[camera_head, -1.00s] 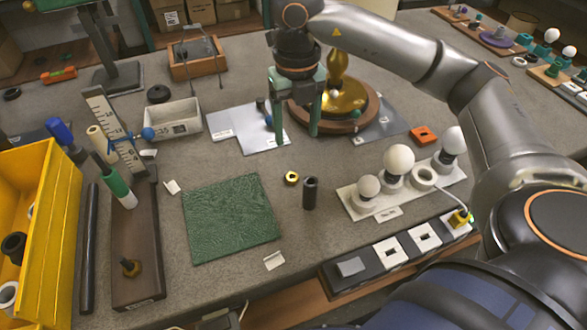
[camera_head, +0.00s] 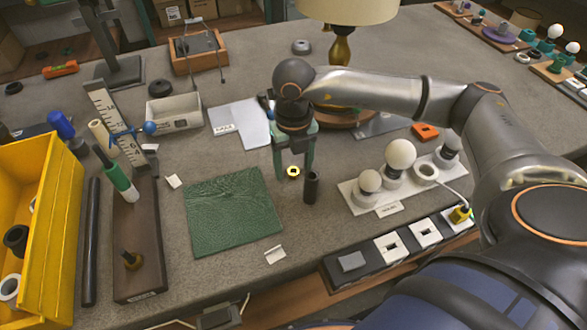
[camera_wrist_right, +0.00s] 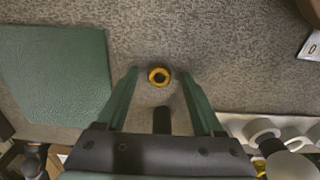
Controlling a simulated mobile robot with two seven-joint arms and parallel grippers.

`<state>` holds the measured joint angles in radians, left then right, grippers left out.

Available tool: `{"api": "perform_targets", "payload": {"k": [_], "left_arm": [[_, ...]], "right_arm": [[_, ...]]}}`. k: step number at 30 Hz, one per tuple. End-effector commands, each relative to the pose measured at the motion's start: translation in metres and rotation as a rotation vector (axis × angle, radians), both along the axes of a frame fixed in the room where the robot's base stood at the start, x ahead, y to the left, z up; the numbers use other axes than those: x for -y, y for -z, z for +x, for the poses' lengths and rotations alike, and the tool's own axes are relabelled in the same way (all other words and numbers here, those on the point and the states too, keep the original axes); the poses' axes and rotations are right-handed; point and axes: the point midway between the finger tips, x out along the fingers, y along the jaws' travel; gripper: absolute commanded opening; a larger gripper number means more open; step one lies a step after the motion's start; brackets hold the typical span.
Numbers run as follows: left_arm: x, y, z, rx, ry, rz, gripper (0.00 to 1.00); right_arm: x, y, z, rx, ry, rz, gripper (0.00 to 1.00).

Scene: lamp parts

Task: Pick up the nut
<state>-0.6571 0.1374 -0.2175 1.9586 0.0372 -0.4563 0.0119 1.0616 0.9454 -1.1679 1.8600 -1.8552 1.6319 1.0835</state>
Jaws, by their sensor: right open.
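The nut is a small yellow ring with a dark hole (camera_head: 293,171), flat on the grey table between the green mat and a dark upright cylinder. My right gripper (camera_head: 295,172) has green fingers, is open and points down over the nut. In the right wrist view the nut (camera_wrist_right: 159,77) lies between and just beyond the open fingertips (camera_wrist_right: 160,78), apart from both. I cannot tell the height of the fingertips above the table. My left gripper is not in view.
The dark cylinder (camera_head: 311,187) stands very close to the right finger. A green mat (camera_head: 235,212) lies to the left. A white board with bulbs (camera_head: 366,203) is to the right. A brass lamp (camera_head: 341,50) stands behind my right arm.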

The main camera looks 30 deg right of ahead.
Motion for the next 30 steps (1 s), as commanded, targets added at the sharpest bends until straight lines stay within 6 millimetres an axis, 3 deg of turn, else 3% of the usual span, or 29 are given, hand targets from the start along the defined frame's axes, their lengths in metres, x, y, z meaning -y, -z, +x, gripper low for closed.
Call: {"api": "perform_targets", "payload": {"k": [5,23,30], "left_arm": [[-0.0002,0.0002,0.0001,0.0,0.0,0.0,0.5],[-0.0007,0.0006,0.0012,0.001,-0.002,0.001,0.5],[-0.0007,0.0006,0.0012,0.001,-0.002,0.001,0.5]], "right_arm": [[-0.0003,0.0,0.0,0.0,-0.001,0.0,0.69],[-0.0004,-0.0005,0.0,0.0,-0.001,0.0,0.01],[-0.0004,-0.0006,0.0,0.0,-0.001,0.001,0.0]]}}
